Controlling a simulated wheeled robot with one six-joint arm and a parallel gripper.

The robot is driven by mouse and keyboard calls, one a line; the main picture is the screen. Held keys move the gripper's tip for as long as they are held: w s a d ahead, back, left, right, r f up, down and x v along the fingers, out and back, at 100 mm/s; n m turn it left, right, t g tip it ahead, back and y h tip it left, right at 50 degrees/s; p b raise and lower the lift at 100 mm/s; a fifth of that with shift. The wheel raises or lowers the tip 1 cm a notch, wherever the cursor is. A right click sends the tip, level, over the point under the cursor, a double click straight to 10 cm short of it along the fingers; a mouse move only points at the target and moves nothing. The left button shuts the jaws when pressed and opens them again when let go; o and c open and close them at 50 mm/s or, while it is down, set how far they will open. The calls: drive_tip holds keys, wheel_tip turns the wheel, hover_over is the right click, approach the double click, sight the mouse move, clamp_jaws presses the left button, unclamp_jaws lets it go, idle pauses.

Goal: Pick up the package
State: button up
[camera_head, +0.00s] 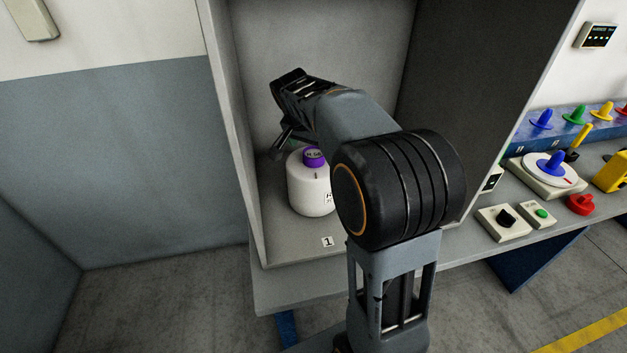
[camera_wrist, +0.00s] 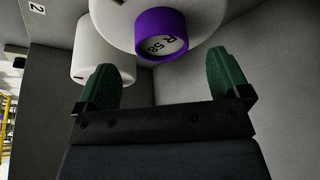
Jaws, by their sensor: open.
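The package is most likely the white yarn bobbin (camera_head: 308,190) with a purple core, which stands upright in the grey bay by the label "1". In the wrist view its purple end (camera_wrist: 161,35) faces the camera, with part of the white body at the top edge. My gripper (camera_head: 283,143) is beside and above the bobbin in the head view. In the wrist view my gripper (camera_wrist: 164,70) has its two green fingers apart with nothing between them. The purple end lies just beyond the fingertips, and I see no contact.
A second white bobbin (camera_wrist: 98,52) stands behind at the left in the wrist view. The bay's left wall (camera_head: 232,110) is close to my gripper. The bench at right holds coloured cones, a dial (camera_head: 548,170), button boxes (camera_head: 502,222) and a red knob (camera_head: 580,204).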

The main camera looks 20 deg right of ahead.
sight(313, 152)
drive_tip(key=shift+p+x, duration=0.3)
drive_tip(key=shift+x, duration=2)
drive_tip(key=shift+a, duration=0.1)
clamp_jaws()
drive_tip(key=shift+w+r, duration=0.1)
drive_tip(key=shift+r, duration=0.05)
